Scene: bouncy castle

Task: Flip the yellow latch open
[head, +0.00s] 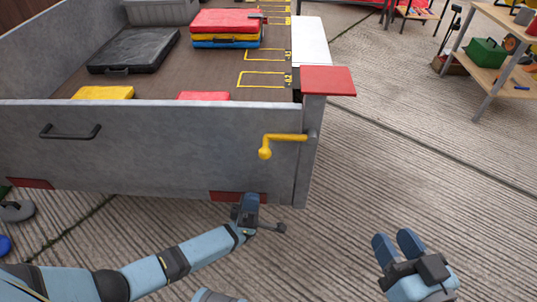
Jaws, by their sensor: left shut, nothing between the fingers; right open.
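The yellow latch (286,138) is on the near grey side panel (180,145), close to its right corner. Its bar lies level, and its knobbed end points left and hangs slightly down. My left gripper (249,204) is below and a little left of the latch, in front of the panel's lower edge. It is shut with nothing in it and appears apart from the latch. My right gripper (398,242) is open and empty, low and to the right, over the ground.
A black handle (70,132) is on the panel's left part. A red plate (328,80) tops the corner post. Cases (226,22) and a black box (134,50) lie on the bed. A shelf (512,62) stands at the far right. The ground right of the panel is clear.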

